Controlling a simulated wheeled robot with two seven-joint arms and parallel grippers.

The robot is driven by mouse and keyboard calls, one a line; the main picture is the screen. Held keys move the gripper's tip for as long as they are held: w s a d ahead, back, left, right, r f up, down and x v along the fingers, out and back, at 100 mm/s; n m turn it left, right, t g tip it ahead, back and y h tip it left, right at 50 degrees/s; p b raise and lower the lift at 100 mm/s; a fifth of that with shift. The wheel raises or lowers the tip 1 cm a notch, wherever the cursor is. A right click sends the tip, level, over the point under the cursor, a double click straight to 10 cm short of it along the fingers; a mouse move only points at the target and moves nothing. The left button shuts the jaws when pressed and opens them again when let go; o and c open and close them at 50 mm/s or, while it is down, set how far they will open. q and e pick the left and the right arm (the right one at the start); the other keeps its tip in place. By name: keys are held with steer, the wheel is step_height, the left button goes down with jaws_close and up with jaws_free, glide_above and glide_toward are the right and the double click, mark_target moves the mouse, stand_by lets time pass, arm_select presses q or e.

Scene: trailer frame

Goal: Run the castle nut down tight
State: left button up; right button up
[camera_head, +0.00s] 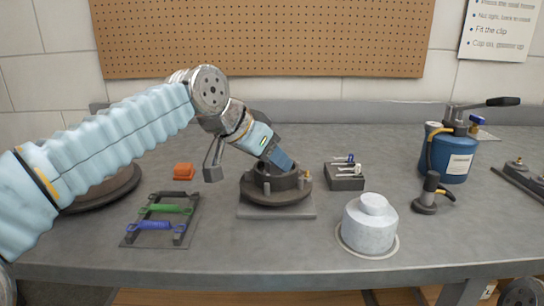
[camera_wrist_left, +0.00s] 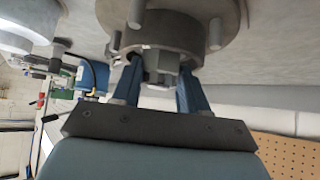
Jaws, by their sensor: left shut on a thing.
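The dark round hub (camera_head: 276,190) stands on a square grey plate (camera_head: 276,211) in the middle of the bench, with studs around its flange. The hub (camera_wrist_left: 180,30) also shows at the top of the left wrist view. My left gripper (camera_head: 272,165) reaches down into the hub's centre from the upper left. In the left wrist view its two blue fingers (camera_wrist_left: 160,88) are shut on the grey castle nut (camera_wrist_left: 160,72), one on each side. My right gripper is not in view.
A tray with green and blue tools (camera_head: 160,221) and an orange block (camera_head: 183,171) lie left of the hub. A dark block with small pins (camera_head: 345,180), a silver cap (camera_head: 369,228), a black tool (camera_head: 430,195) and a blue canister (camera_head: 447,155) stand right. The front bench strip is clear.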

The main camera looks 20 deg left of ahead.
arm_select(q)
steer(key=shift+m, duration=0.3)
steer(key=m+h, duration=0.1)
steer(key=m+g+h+p, duration=0.1)
steer(key=shift+w+a+r+m+g, duration=0.15)
steer(key=shift+a+m+g, duration=0.05)
steer(key=shift+m+g, duration=0.1)
steer(key=m+g+h+p, duration=0.1)
steer(key=m, duration=0.1)
steer(key=m+g+p, duration=0.1)
steer(key=m+g, duration=0.1)
steer(key=shift+w+a+m+h, duration=0.1)
steer(key=shift+w+m+h, duration=0.1)
steer(key=shift+m+h, duration=0.15)
steer(key=shift+w+m+g+h+p, duration=0.15)
steer(key=shift+m+g+h+p, duration=0.2)
steer(key=shift+m+g, duration=1.65)
steer(key=shift+m, duration=0.55)
steer(key=o, duration=0.8)
